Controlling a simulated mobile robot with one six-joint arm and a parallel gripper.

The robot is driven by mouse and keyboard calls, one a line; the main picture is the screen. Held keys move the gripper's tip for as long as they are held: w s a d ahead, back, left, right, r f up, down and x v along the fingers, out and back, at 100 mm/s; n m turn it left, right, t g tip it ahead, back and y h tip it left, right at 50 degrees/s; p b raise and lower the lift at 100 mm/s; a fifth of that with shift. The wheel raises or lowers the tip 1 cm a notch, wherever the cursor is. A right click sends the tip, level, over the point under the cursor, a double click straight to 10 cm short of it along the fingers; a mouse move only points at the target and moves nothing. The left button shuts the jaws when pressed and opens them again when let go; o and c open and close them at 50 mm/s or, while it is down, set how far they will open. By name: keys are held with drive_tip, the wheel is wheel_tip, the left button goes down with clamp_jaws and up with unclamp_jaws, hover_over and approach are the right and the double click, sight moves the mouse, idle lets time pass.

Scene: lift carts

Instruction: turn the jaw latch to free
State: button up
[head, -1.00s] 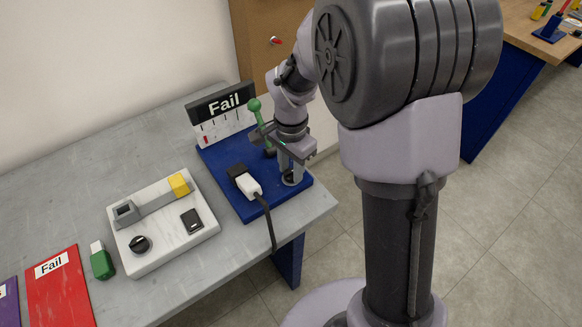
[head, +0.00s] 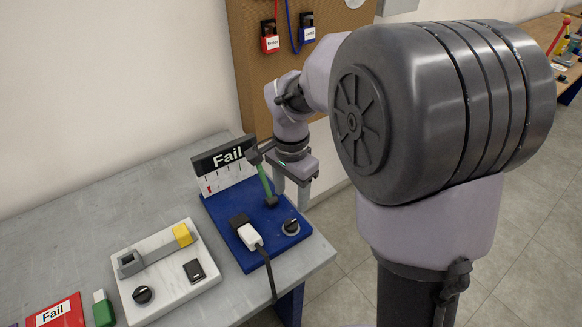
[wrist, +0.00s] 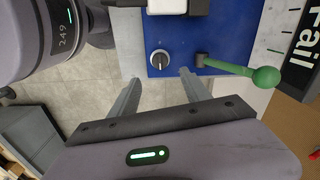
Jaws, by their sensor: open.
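A round black knob (head: 290,226) with a light pointer line sits at the front right of the blue board (head: 226,226); it also shows in the wrist view (wrist: 159,59). A second black knob (head: 143,295) sits on the white board (head: 160,296), near a grey jaw-like block (head: 130,262). No label shows which knob is the jaw latch. My gripper (head: 291,190) is open and empty above the blue board's knob, apart from it. In the wrist view its fingers (wrist: 160,88) straddle the knob's line.
A green lever (head: 265,181) rises close beside my gripper, before the "Fail" gauge (head: 226,167). A black socket with a white plug (head: 249,236) and dark cable stands left of the knob. A yellow block (head: 182,235) and black switch (head: 194,270) are on the white board.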

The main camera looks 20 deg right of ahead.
wheel_tip(320, 180, up, 7)
drive_tip(key=p, duration=0.1)
drive_tip(key=shift+p, duration=0.4)
